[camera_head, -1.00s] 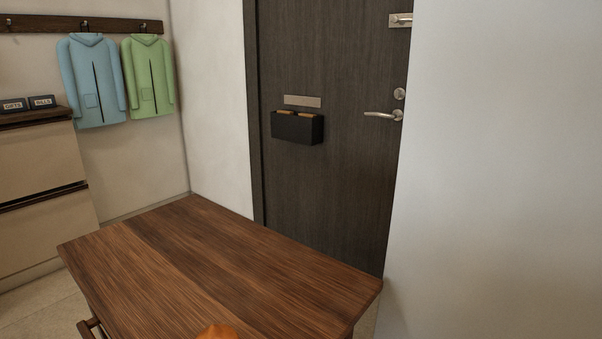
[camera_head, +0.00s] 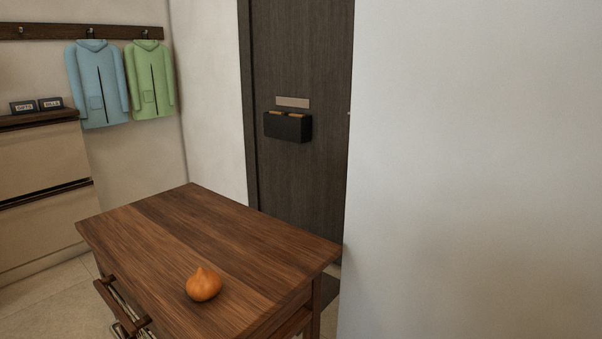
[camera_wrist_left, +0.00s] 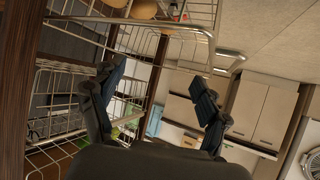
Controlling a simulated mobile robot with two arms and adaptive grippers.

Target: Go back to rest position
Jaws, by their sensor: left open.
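My left gripper (camera_wrist_left: 158,100) shows in the left wrist view with its two dark fingers spread apart. It is open and nothing is between the fingers. White wire baskets (camera_wrist_left: 150,25) are close in front of it and to its left, and a few round brownish things lie in the top one. Neither gripper shows in the head view, and my right gripper is in no view.
A wooden table (camera_head: 150,220) with an orange onion-like thing (camera_head: 203,284) on top stands ahead. A dark door (camera_head: 300,190) with a black letter box (camera_head: 287,127) is behind it. A white wall (camera_head: 470,170) fills the right. Drawers (camera_head: 40,180) stand at left.

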